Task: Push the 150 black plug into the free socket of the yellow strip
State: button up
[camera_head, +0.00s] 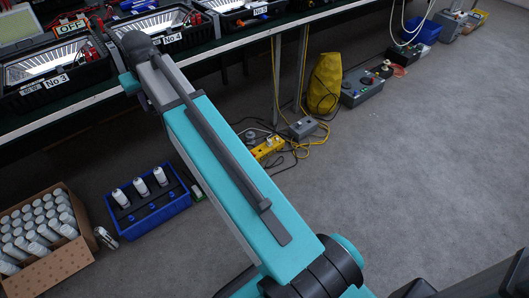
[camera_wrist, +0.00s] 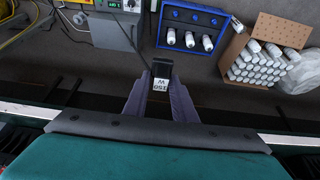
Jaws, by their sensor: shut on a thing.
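My gripper (camera_wrist: 160,86) is shut on the black plug (camera_wrist: 161,70), which carries a white label reading 150 W, in the wrist view. The plug is held between the fingertips, above the grey floor. The yellow strip (camera_head: 267,148) lies on the floor under the bench in the head view, with cables around it. Its sockets are too small to tell apart, and my arm passes close in front of it. My gripper and the plug do not show in the head view. I cannot make out the strip's sockets in the wrist view.
A blue crate (camera_head: 179,204) with white cylinders and a cardboard box (camera_head: 83,261) of white cans stand at the left. A grey box (camera_head: 303,128) and a yellow bag (camera_head: 325,78) are near the strip. The bench (camera_head: 225,49) overhangs. Floor at the right is clear.

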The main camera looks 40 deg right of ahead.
jog(key=s+r, duration=0.8)
jog(key=shift+a, duration=0.25)
dwell(0.4)
